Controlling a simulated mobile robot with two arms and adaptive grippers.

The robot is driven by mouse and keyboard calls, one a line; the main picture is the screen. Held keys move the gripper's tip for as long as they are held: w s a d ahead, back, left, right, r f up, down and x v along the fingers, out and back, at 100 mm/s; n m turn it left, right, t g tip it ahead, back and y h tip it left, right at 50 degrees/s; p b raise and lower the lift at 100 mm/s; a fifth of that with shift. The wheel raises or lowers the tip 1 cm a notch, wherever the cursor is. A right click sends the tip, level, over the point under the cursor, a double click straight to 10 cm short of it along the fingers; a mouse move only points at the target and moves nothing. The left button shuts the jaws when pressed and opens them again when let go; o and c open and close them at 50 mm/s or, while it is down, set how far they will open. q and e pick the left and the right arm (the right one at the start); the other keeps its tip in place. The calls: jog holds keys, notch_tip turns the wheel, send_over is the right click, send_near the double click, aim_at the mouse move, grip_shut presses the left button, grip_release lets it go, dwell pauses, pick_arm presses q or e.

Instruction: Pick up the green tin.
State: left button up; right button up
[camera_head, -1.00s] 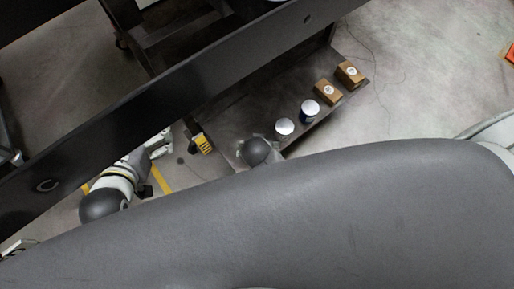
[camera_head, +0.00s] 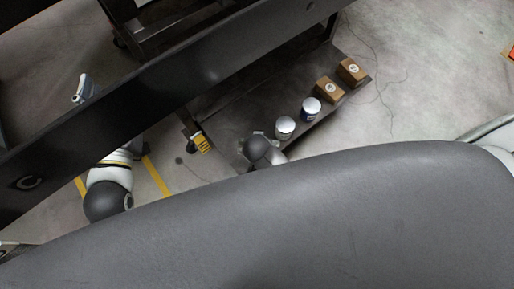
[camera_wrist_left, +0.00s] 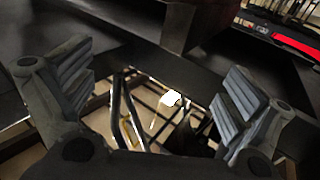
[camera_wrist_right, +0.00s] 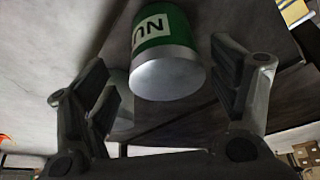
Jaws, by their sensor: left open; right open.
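The green tin (camera_wrist_right: 163,60), with a white label and a pale metal end, shows large in the right wrist view. It lies between the spread fingers of my open right gripper (camera_wrist_right: 163,78), with no visible contact. In the head view two pale-topped tins stand on the dark lower shelf: one with a blue side (camera_head: 311,108) and one nearer (camera_head: 285,127), whose side colour I cannot make out.
Two brown boxes (camera_head: 352,71) (camera_head: 329,90) stand farther along the shelf (camera_head: 240,118). A long dark beam (camera_head: 170,95) crosses the head view above the shelf. Dark frames fill the left wrist view. Concrete floor (camera_head: 425,85) is clear at the right.

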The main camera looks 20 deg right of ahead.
jog(key=shift+b+x, duration=0.85)
jog(key=shift+x, duration=0.3)
jog(key=b+x, duration=0.1)
jog(key=x, duration=0.1)
jog(key=shift+w+a+f, duration=0.2)
jog(key=shift+w, duration=0.1)
jog(key=shift+f+b, duration=0.1)
jog(key=shift+b, duration=0.2)
pick_arm(q)
jog(key=s+r+t+h, duration=0.3)
jog(key=s+r+t, duration=0.3)
jog(key=r+t, duration=0.3)
notch_tip(320, 180, up, 4)
jog(key=shift+s+f, duration=0.1)
jog(key=shift+s, duration=0.05)
pick_arm(e)
jog(key=c, duration=1.2)
jog(key=shift+c, duration=0.6)
pick_arm(q)
jog(key=shift+d, duration=0.1)
pick_arm(e)
jog(key=shift+w, duration=0.1)
